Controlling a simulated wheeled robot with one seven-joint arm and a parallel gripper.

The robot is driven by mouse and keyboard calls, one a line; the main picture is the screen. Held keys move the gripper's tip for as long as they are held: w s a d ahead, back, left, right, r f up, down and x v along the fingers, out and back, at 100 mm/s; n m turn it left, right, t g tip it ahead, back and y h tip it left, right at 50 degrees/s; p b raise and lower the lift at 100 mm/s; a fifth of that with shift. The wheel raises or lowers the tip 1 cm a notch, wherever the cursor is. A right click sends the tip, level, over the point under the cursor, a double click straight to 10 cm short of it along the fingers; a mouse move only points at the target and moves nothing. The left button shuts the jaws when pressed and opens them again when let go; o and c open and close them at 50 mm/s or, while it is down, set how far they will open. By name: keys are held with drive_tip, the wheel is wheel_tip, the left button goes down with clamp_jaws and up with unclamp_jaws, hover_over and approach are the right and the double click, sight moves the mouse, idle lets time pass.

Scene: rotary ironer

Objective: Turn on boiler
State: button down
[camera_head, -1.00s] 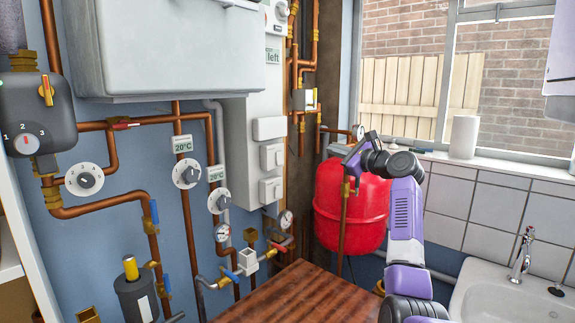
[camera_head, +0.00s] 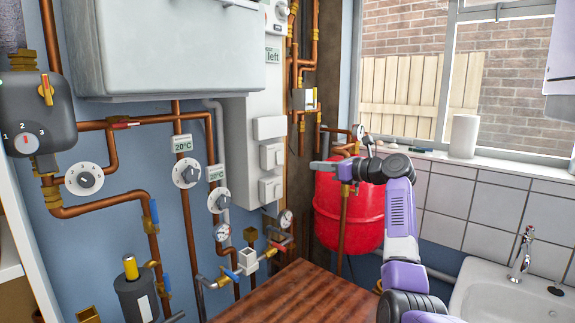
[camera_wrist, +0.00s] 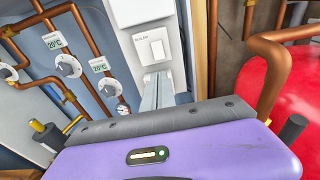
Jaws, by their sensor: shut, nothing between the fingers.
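A white rocker switch (camera_wrist: 151,47) with small dark lettering that looks like "BOILER" is on the wall panel in the wrist view. Several white switches are stacked on the grey-white panel in the head view, with a middle one (camera_head: 271,156) and a lowest one (camera_head: 270,190). I cannot tell which of these is the lettered one, or whether it is on. My gripper (camera_head: 318,165) is shut and empty, pointing left toward the panel. In the wrist view its fingers (camera_wrist: 158,82) appear just below the lettered switch; contact cannot be told.
A large pale casing (camera_head: 180,50) hangs at the upper left. Copper pipes, dials (camera_head: 186,174) and valves cover the blue wall. A red tank (camera_head: 352,215) stands behind my arm. A wooden surface (camera_head: 290,295) lies below, and a sink (camera_head: 510,295) at the right.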

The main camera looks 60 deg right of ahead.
sight(281, 163)
drive_tip(key=x, duration=1.3)
drive_tip(key=shift+w+p, duration=0.1)
drive_tip(key=shift+p, duration=0.25)
drive_tip(key=shift+w, duration=0.1)
drive_tip(key=shift+w+p, duration=0.1)
drive_tip(key=shift+p, duration=0.25)
